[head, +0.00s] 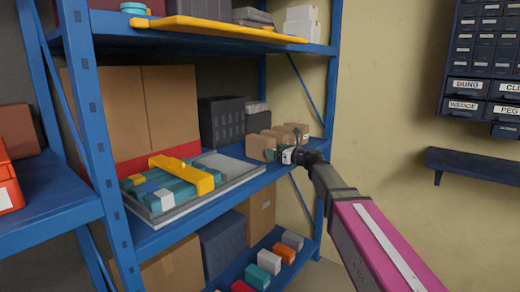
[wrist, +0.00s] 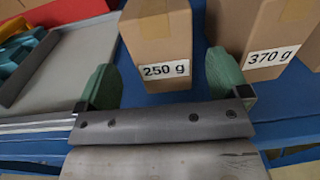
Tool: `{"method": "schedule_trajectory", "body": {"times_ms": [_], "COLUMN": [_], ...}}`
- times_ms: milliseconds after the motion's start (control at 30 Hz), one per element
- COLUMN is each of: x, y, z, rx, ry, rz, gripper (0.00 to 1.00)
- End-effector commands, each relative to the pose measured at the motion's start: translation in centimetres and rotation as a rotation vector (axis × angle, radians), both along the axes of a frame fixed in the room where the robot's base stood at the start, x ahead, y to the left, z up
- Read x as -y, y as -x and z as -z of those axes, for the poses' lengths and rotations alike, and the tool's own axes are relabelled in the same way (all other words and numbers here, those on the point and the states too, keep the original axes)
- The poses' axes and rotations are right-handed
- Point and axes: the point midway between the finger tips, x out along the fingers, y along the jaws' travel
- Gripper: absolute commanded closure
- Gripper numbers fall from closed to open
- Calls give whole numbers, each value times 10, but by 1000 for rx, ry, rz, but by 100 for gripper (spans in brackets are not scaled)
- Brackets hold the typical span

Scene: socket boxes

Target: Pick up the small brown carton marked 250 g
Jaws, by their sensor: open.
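The small brown carton marked 250 g (wrist: 157,45) stands upright on the blue shelf, its label facing me in the wrist view. My gripper (wrist: 160,80) is open, with one green finger to the left of this carton and the other to its right. The carton's lower front lies between the fingertips, and I cannot tell whether either finger touches it. In the head view my gripper (head: 278,154) is at the row of small cartons on the middle shelf and partly hides them; the labels cannot be read there.
A carton marked 370 g (wrist: 262,35) stands close to the right of the right finger. A grey tray (head: 225,163) with teal boxes and a yellow bar lies to the left. Dark bins (head: 222,122) stand behind.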

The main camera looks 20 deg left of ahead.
Motion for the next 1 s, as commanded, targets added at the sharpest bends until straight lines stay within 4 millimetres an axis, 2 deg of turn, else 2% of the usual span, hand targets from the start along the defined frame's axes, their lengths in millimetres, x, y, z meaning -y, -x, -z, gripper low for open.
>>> {"method": "schedule_trajectory", "body": {"times_ms": [267, 533, 800, 833, 867, 1000], "x": [-19, -52, -56, -56, -56, -56], "y": [-10, -27, -28, -28, -28, -28], "z": [0, 0, 0, 0, 0, 0], "rx": [1, 1, 1, 1, 1, 1], "ry": [2, 2, 2, 2, 2, 2], "rz": [-1, -1, 0, 0, 0, 0], "gripper": [6, 6, 6, 10, 19, 65]}}
